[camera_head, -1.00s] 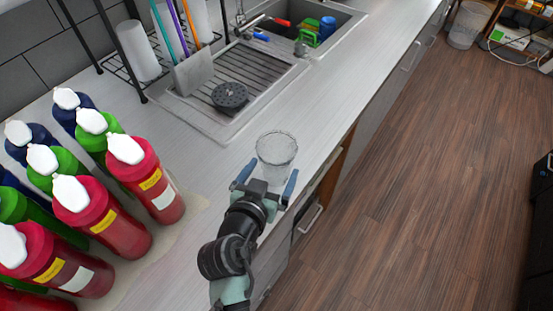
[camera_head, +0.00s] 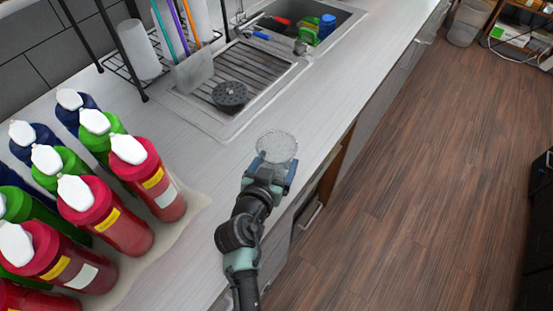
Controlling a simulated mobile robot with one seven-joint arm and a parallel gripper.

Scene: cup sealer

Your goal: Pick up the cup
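A clear, see-through cup (camera_head: 277,145) stands on the pale counter near its front edge, right of the sink drainer. Its rim shows above my gripper, and its lower part is hidden behind the gripper. My gripper (camera_head: 274,170) is at the near side of the cup, with one blue-grey finger at each side of it. The fingers are closely around the cup's body. The cup looks upright, and I cannot tell whether its base touches the counter.
Several red, green and blue bottles with white caps (camera_head: 128,149) stand on the left of the counter (camera_head: 212,165). A sink (camera_head: 335,22) with a ribbed drainer and a dark round strainer (camera_head: 230,95) lies behind. The counter around the cup is clear; its edge drops to the wooden floor.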

